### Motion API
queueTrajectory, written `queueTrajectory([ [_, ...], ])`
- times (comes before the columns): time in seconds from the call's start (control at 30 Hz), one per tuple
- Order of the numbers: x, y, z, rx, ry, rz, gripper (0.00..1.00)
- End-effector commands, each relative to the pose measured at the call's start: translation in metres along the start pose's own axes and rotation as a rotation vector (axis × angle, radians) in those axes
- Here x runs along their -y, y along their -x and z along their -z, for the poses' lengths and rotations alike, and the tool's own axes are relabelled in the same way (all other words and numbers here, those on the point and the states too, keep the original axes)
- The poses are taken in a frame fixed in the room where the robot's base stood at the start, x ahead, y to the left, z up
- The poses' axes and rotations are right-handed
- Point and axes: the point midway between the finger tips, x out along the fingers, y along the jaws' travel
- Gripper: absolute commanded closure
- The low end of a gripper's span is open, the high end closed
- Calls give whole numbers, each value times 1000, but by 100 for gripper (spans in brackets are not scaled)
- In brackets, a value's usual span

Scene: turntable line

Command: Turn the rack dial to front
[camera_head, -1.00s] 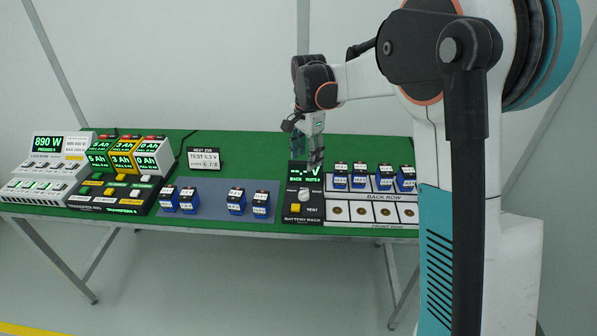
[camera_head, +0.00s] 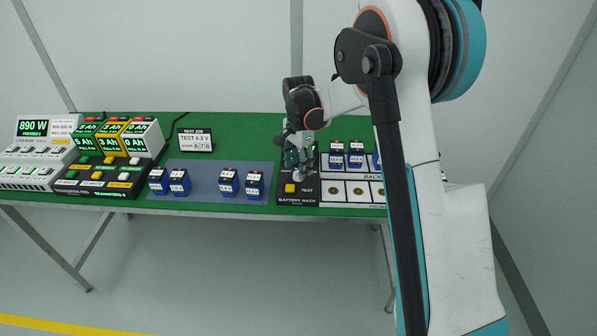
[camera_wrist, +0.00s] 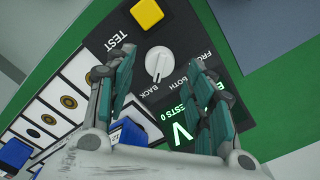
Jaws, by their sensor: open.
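The rack dial (camera_wrist: 158,63) is a white round knob with a raised ridge on the dark battery rack panel (camera_wrist: 120,62). Labels beside it read BACK, BOTH and a partly hidden FRO…; the ridge appears to line up with BACK. My gripper (camera_wrist: 160,60) is open, its fingers on either side of the dial in the wrist view; I cannot tell whether they touch it. In the head view my gripper (camera_head: 299,166) is low over the panel and hides most of the dial and display. The green display (camera_wrist: 183,118) is partly covered by a finger.
A yellow TEST button (camera_wrist: 147,12) sits close to the dial. Right of the panel is a white slot tray (camera_head: 345,200) with blue batteries in its back row. More blue batteries (camera_head: 228,184) stand on a grey mat. A job card (camera_head: 195,141) stands behind.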

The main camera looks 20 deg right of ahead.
Motion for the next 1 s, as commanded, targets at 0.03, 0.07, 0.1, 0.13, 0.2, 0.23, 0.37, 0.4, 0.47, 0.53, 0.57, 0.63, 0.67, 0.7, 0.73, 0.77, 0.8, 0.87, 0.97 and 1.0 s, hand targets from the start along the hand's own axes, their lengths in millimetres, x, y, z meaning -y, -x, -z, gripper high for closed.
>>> queueTrajectory([
  [0.03, 0, -7, 0, 0, 0, 0, 51],
  [0.07, 0, -9, 0, 0, 0, 0, 51],
  [0.1, 0, -12, 0, 0, 0, 0, 51],
  [0.13, 0, -13, 0, 0, 0, 0, 51],
  [0.2, 0, -16, 0, 0, 0, 0, 51],
  [0.23, 0, -16, 0, 0, 0, 0, 51],
  [0.37, 0, -16, 0, 0, 0, 0, 51],
  [0.4, 0, -16, 0, 0, 0, 0, 51],
  [0.47, 0, -16, 0, 0, 0, 0, 51],
  [0.53, 0, -16, 0, 0, 0, 0, 60],
  [0.57, 0, -16, 0, 0, 0, 0, 67],
  [0.63, 0, -16, 0, 0, 0, 0, 83],
  [0.67, 0, -16, 0, 0, 0, 0, 89],
  [0.7, 0, -16, 0, 0, 0, 0, 96],
  [0.73, 0, -16, 0, 0, 0, 0, 96],
  [0.77, 0, -16, 0, 0, 0, 0, 96],
  [0.8, 0, -16, 0, 0, 0, 0, 96],
  [0.87, 0, -16, 0, 0, 1, 0, 96],
  [0.97, 0, -16, 0, 0, 10, 0, 96],
  [1.0, 0, -16, 0, 0, 17, 0, 96],
])
